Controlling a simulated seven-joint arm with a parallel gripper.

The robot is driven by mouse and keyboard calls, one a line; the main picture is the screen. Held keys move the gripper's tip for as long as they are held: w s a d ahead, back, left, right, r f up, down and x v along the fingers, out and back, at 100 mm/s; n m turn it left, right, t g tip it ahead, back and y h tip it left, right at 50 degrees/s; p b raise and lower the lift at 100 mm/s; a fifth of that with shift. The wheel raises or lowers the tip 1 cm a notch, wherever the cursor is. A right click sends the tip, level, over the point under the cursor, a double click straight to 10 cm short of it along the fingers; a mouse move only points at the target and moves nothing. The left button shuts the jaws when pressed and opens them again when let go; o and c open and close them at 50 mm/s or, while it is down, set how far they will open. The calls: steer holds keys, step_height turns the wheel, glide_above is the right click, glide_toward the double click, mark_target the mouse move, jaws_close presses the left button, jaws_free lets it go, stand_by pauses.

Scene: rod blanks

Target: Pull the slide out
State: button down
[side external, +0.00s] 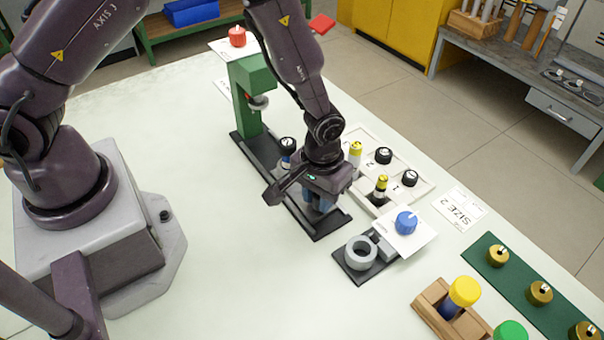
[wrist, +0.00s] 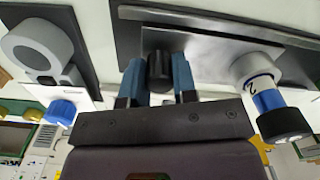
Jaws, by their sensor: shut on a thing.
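A green press (side external: 248,92) stands on a long black base (side external: 322,228). In the wrist view a grey metal slide (wrist: 215,45) lies along the black base, with a black knob (wrist: 160,70) at its end. My gripper (side external: 320,205) is low over the near end of the base. Its blue fingers (wrist: 157,75) are shut on the black knob. A rod with a blue band and black cap marked 2 (side external: 287,150) stands upright in a round grey holder (wrist: 250,67) on the slide, between my gripper and the press column. In the side view my gripper hides the knob.
A white tray (side external: 420,188) with several capped rods lies right of the base. A grey ring fixture (side external: 360,252) and a blue knob (side external: 406,222) on a white card are near the base's end. A wooden block (side external: 430,312) is at front right. The table left of the base is clear.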

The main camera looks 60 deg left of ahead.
steer(key=shift+d, duration=0.6)
steer(key=c, duration=0.9)
jaws_free()
steer(key=shift+d, duration=0.1)
steer(key=shift+a+r, duration=0.15)
steer(key=shift+a, duration=0.05)
step_height(320, 180, up, 13)
